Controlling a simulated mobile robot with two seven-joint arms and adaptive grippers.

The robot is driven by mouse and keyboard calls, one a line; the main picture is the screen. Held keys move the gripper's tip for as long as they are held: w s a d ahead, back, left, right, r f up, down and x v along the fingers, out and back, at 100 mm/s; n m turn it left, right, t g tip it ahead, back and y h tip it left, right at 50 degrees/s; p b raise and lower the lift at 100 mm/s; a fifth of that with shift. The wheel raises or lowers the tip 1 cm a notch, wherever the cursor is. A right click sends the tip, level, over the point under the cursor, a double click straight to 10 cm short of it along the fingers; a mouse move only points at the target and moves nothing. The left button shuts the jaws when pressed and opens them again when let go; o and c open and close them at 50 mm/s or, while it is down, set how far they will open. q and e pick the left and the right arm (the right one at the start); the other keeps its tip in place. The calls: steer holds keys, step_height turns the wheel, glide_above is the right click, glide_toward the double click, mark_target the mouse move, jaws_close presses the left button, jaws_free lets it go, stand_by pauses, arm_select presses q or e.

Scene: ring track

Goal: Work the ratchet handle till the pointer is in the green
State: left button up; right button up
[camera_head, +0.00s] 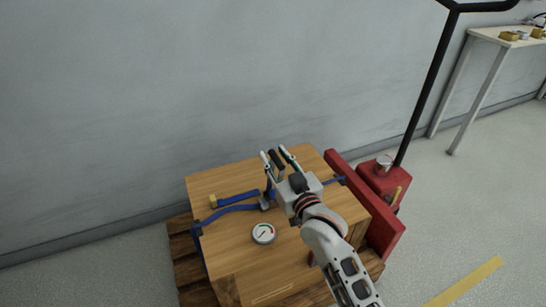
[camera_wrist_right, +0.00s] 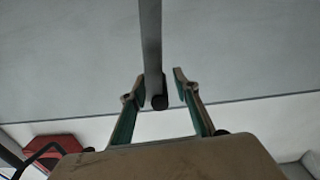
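A wooden crate (camera_head: 225,183) has a blue strap (camera_head: 228,209) across its top, with a metal ratchet (camera_head: 265,203) in the middle. The ratchet handle stands raised; its black grip (camera_head: 276,160) is between the fingers of my right gripper (camera_head: 274,153). In the right wrist view the handle (camera_wrist_right: 151,45) passes between the open fingers (camera_wrist_right: 160,84), nearer the left one, with a gap on the right. A round gauge (camera_head: 263,233) lies on the crate in front of the ratchet. Its pointer is too small to read surely. My left gripper is out of view.
The crate sits on a wooden pallet (camera_head: 184,257). A red pallet jack (camera_head: 380,180) with a tall black handle (camera_head: 428,95) stands close on the right. A grey wall (camera_head: 150,90) is behind the crate. A table (camera_head: 490,33) is at far right.

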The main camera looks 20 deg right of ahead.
steer(key=shift+w, duration=0.35)
jaws_close()
